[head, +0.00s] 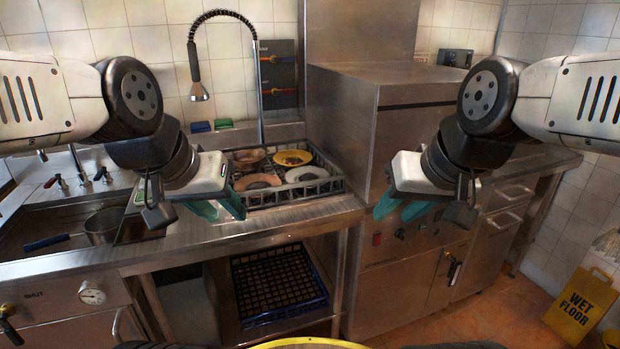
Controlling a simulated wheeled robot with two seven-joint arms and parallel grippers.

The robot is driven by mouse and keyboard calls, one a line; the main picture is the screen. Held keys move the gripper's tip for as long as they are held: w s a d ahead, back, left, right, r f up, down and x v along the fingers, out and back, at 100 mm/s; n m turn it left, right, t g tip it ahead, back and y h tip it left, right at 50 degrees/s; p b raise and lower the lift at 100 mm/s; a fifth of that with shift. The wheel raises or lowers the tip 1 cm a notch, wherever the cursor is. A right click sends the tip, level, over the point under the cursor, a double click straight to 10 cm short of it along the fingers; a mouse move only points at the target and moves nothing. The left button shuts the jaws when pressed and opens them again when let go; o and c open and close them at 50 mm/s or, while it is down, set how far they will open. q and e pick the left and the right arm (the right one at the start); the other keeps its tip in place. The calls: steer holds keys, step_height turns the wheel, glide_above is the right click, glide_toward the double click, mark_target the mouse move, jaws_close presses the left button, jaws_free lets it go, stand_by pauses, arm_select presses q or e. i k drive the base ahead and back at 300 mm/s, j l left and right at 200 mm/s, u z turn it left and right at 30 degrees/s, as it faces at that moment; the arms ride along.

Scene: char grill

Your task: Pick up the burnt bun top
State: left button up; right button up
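I cannot make out a burnt bun top for certain in the head view. My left gripper (219,207) hangs in the air over the counter, in front of the dish rack's left end. Its teal fingers look apart, with nothing seen between them. My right gripper (400,208) hangs in front of the large steel machine, to the right of the rack. Its teal fingers also look apart and empty. A yellow round rim (310,344) shows at the bottom edge; most of it is cut off.
A dish rack (335,187) on the steel counter holds several round dishes, one with a yellow rim (292,158). A sink with a pan (102,226) is at left. A blue crate (325,300) sits on the lower shelf. A wet floor sign (580,307) stands at right.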

mark_target(306, 176)
steer(key=i+l+u, duration=0.1)
steer(key=i+u, duration=0.2)
steer(key=i, duration=0.15)
steer(key=i+l+u, duration=0.3)
steer(key=i, duration=0.15)
steer(key=i+j, duration=0.05)
